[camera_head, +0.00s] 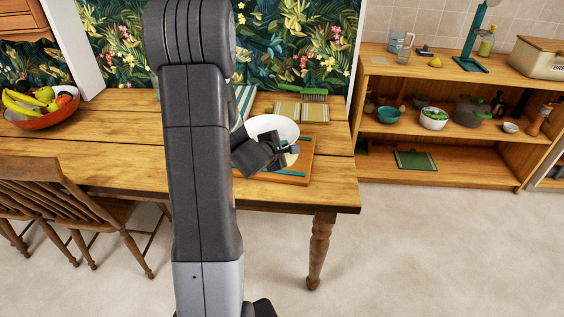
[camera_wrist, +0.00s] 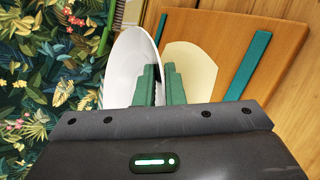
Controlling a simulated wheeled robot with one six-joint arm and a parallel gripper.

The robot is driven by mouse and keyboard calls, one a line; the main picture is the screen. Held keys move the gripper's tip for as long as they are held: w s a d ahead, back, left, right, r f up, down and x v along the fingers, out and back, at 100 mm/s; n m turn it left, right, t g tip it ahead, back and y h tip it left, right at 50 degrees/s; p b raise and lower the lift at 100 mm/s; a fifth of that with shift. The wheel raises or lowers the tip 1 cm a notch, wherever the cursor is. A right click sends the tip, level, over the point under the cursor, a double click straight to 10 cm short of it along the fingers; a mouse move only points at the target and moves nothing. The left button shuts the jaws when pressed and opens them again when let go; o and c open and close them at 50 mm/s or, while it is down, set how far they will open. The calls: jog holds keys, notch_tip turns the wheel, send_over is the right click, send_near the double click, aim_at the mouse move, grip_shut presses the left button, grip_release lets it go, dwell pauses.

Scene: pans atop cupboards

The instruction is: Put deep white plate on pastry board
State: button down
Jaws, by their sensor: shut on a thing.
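The deep white plate (camera_head: 270,126) is tilted above the far left part of the pastry board in the head view. My gripper (camera_head: 283,150) is shut on its rim. In the wrist view, the plate (camera_wrist: 126,68) stands steeply on edge at the left green finger of my gripper (camera_wrist: 160,72). The pastry board (camera_head: 303,168) is wooden with teal strips and lies on the table; it also fills the upper right of the wrist view (camera_wrist: 208,30). I cannot tell whether the plate touches the board. My arm hides part of the table.
A cream round piece (camera_wrist: 192,68) lies on the board. Behind the board are a yellowish mat (camera_head: 300,112), a green brush (camera_head: 313,93) and a striped cloth (camera_head: 244,100). A fruit bowl (camera_head: 40,115) stands far left. The table's right end (camera_head: 335,190) is clear.

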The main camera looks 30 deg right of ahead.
notch_tip(320, 180, down, 4)
jog(key=shift+f+b, duration=0.1)
jog(key=shift+b, duration=0.8)
jog(key=c, duration=1.9)
grip_release()
jog(key=o, duration=0.4)
